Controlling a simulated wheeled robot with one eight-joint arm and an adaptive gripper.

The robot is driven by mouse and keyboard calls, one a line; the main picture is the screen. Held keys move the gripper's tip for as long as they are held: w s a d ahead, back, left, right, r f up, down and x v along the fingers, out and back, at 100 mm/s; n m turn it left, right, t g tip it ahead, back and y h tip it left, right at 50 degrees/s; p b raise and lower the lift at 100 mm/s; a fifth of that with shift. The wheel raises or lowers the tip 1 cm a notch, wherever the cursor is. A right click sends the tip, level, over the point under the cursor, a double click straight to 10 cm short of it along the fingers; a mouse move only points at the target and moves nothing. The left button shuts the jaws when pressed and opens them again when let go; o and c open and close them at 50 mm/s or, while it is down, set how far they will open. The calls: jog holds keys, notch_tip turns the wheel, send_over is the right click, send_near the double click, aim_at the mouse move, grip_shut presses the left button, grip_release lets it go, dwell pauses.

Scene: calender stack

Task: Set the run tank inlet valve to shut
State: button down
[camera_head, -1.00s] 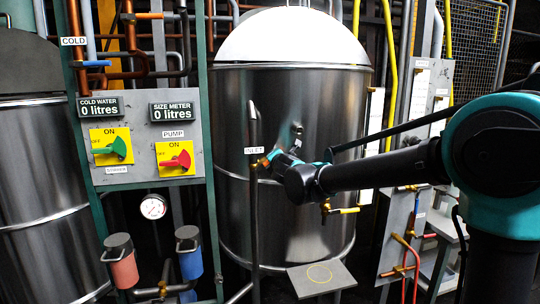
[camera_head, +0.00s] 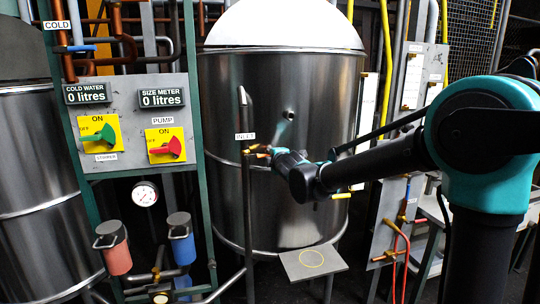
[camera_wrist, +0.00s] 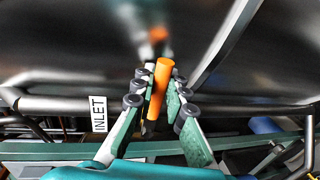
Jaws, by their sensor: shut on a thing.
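The inlet valve's orange handle (camera_wrist: 160,88) stands between the two finger pads in the wrist view, slightly tilted. My gripper (camera_wrist: 160,95) is shut on it. In the head view my gripper (camera_head: 268,151) is at the valve beside the upright inlet pipe (camera_head: 247,200), just right of the white INLET label (camera_head: 245,136). That label also shows in the wrist view (camera_wrist: 98,114), left of the fingers. The valve body is mostly hidden by the fingers, and the handle's exact angle to the pipe is hard to tell.
The large steel tank (camera_head: 225,100) stands close behind my gripper. A yellow-handled tap (camera_head: 342,195) is low on its right. A grey plate (camera_head: 313,262) with a yellow ring lies below. The switch panel (camera_head: 130,120) stands left, with a red and a green switch.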

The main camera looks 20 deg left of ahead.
jog(key=shift+f, duration=0.1)
dwell(0.3)
jog(key=c, duration=1.5)
grip_release()
jog(key=v, duration=1.2)
